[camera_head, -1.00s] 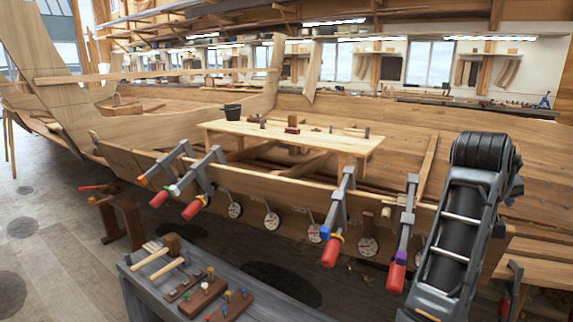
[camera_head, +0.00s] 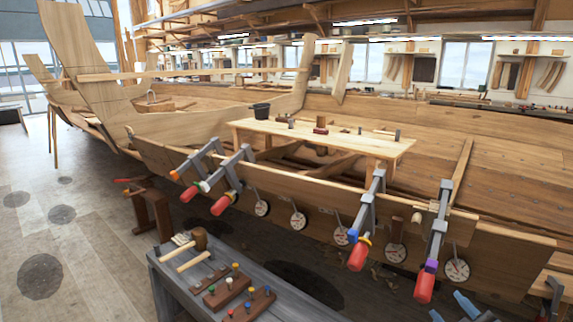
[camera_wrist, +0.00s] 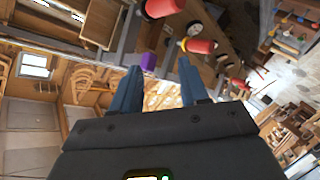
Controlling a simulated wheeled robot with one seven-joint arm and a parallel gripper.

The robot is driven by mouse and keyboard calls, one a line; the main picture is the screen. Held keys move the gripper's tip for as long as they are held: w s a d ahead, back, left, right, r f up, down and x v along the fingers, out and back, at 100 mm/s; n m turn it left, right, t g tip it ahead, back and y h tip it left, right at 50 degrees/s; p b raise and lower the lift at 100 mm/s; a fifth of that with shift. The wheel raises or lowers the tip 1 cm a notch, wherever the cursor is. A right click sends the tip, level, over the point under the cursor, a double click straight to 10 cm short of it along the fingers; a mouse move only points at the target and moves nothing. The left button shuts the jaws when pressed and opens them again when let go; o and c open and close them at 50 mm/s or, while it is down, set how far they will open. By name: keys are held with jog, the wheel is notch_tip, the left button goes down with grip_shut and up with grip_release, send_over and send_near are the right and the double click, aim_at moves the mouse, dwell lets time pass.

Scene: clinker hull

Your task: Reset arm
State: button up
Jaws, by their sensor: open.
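My gripper (camera_wrist: 158,72) shows in the wrist view with two blue fingers apart and nothing between them. Its blue fingertips also show at the bottom right of the head view (camera_head: 452,308), low in front of the hull. A clamp with a red handle and purple block (camera_head: 424,282) is on the hull plank just left of and above the fingers. In the wrist view, red handles (camera_wrist: 200,46) and the purple block (camera_wrist: 148,61) lie beyond the fingertips, apart from them as far as I can tell. Most of my arm is out of the head view.
Several more clamps (camera_head: 360,250) grip the plank edge, with round dials (camera_head: 298,221) below. A grey bench (camera_head: 170,285) with mallets and pegged blocks stands at the front. A plank table (camera_head: 345,140) is inside the hull. The floor at left (camera_head: 90,215) is mostly clear.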

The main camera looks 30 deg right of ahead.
jog(key=s+a+f+n+t+y, duration=0.1)
jog(key=s+a+f+y, duration=0.1)
jog(key=s+a+y, duration=0.3)
jog(key=s+a+f+t, duration=0.1)
jog(key=s+a+f, duration=0.1)
jog(key=s+a, duration=0.35)
jog(key=s+a+r+m+y, duration=0.3)
jog(key=s+a+r, duration=0.1)
jog(key=s+a, duration=0.6)
jog(key=shift+s+a, duration=0.15)
jog(key=shift+a, duration=0.7)
jog(key=shift+r, duration=0.1)
